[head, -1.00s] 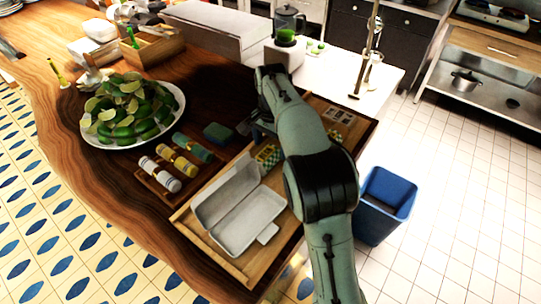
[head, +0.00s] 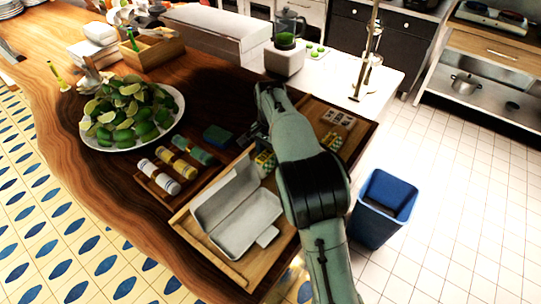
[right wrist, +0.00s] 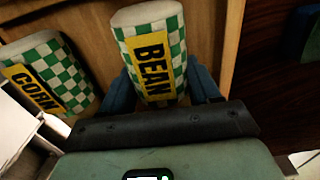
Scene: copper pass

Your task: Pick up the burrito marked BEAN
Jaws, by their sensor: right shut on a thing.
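The burrito marked BEAN (right wrist: 155,55) has a green-and-white checked wrapper with a yellow label. In the right wrist view it stands between the blue fingers of my right gripper (right wrist: 161,90), which is shut on it. The burrito marked CORN (right wrist: 47,78) lies to its left, outside the fingers. In the head view my right gripper (head: 259,133) is over the wooden tray, its fingers mostly hidden by my arm. A checked wrapper (head: 265,161) shows beside it; its label is unreadable there. My left gripper is not in view.
An open white clamshell box (head: 245,226) sits on the wooden tray (head: 190,226). A blue bin (head: 383,208) is on the floor to the right.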

